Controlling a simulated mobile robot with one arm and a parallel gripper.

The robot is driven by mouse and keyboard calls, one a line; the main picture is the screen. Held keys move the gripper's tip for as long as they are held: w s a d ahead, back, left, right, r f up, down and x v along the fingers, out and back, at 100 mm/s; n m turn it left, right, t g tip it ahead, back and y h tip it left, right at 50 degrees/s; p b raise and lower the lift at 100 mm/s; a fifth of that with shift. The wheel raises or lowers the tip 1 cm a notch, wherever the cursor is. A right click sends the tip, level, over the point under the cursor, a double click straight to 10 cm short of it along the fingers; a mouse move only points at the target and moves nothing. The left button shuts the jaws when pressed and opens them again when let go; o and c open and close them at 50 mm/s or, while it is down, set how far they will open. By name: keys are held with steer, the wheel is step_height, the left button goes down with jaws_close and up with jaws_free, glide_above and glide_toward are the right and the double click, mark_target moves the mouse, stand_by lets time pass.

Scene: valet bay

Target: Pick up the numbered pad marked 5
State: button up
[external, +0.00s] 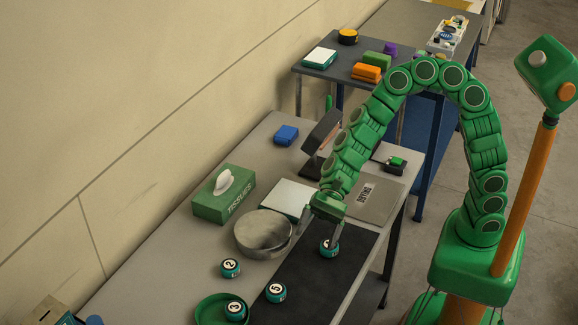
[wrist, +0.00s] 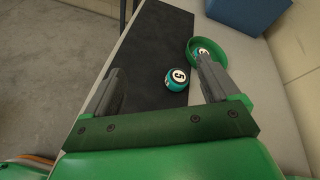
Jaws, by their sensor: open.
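The pad marked 5 (external: 276,291) is a teal round piece with a white numbered face, at the edge of the dark mat (external: 300,288). In the wrist view, this pad (wrist: 178,79) shows ahead, between the fingers' lines and beyond their tips. My gripper (external: 317,237) is open and empty, pointing down over the mat's far end. My gripper also shows in the wrist view (wrist: 160,72). Another teal pad (external: 329,249) is close to one finger, which partly covers it; its number is unclear. I cannot tell whether they touch.
Pad 2 (external: 230,267) stands left of pad 5. Pad 3 (external: 236,310) sits in a green dish (external: 202,316). A round metal tin (external: 262,234) is left of my gripper. A tissue box (external: 224,193) stands near the wall. The mat between the gripper and pad 5 looks clear.

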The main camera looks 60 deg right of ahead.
mark_target(279, 280)
steer(key=w+a+f+m, duration=0.1)
steer(key=f+m, duration=0.1)
steer(key=f, duration=0.1)
steer(key=w+a+f+m+t, duration=0.1)
steer(key=w+f+m, duration=0.1)
steer(key=f, duration=0.2)
steer(key=w+a+f+m+t, duration=0.1)
steer(key=w+a+f+m, duration=0.1)
steer(key=f+m, duration=0.1)
steer(key=shift+w+f, duration=0.25)
steer(key=shift+f, duration=0.1)
steer(key=shift+x, duration=3.95)
steer(key=shift+d, duration=0.1)
steer(key=c, duration=1.1)
steer(key=shift+c, duration=0.2)
